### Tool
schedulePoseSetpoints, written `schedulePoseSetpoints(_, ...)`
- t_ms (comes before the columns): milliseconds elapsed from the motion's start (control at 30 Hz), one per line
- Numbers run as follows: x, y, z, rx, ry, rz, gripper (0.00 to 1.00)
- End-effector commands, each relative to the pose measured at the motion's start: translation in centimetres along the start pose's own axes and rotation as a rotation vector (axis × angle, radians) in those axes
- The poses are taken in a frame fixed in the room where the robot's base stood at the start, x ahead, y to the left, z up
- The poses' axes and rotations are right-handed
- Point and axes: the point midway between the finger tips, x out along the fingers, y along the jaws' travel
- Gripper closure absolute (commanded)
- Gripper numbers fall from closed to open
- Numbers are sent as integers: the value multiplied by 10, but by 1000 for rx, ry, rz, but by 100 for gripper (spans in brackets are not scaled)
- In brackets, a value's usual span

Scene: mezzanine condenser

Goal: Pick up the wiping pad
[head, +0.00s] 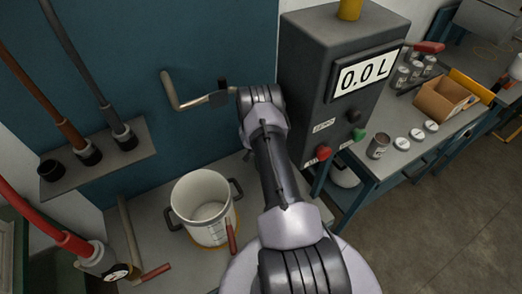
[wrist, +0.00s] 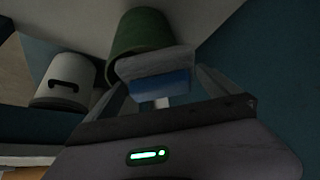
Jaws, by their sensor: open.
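A small block with a pale grey upper part and a blue lower part, which looks like the wiping pad (wrist: 156,64), shows in the middle of the wrist view. My gripper (wrist: 161,82) is open, with one finger to each side of the block's blue part. I cannot tell whether the fingers touch it or how deep it sits between them. In the head view I cannot make out the pad, and my fingers are hidden behind my arm.
A green cylinder (wrist: 138,31) is right behind the pad, and a white container with a black handle (wrist: 66,80) stands left. In the head view, a white bucket (head: 203,205) stands left of my arm, and a grey console (head: 330,60) and a cluttered bench (head: 405,155) lie right.

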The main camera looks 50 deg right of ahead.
Motion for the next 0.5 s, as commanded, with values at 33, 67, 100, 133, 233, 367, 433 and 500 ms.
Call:
schedulePoseSetpoints(33,-1,0,0,0,0,0,0)
schedulePoseSetpoints(67,-1,0,0,0,0,0,0)
schedulePoseSetpoints(100,-1,0,0,0,0,0,0)
schedulePoseSetpoints(133,-1,0,0,0,0,0,0)
schedulePoseSetpoints(233,-1,0,0,1,0,0,20)
schedulePoseSetpoints(367,-1,0,0,1,-1,0,45)
schedulePoseSetpoints(433,-1,0,0,1,-1,0,57)
schedulePoseSetpoints(500,-1,0,0,1,0,0,57)
